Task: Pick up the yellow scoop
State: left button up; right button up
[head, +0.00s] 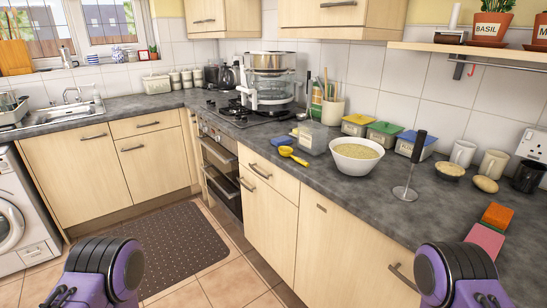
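The yellow scoop (289,152) lies on the dark grey countertop, near its front edge and just left of a white bowl (356,159) holding a pale yellow content. Its round end is toward the left and its handle points right, toward the bowl. Purple and black parts of both my arms show at the bottom left and bottom right. No gripper fingers show, and nothing of mine is near the scoop.
A clear container (312,137) and a blue item (281,141) sit behind the scoop. Orange and pink blocks (497,216) lie at the right. The counter's front strip between is clear.

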aim_at(285, 152)
jog(key=u, duration=1.1)
jog(key=i, duration=1.15)
jog(key=z, duration=2.25)
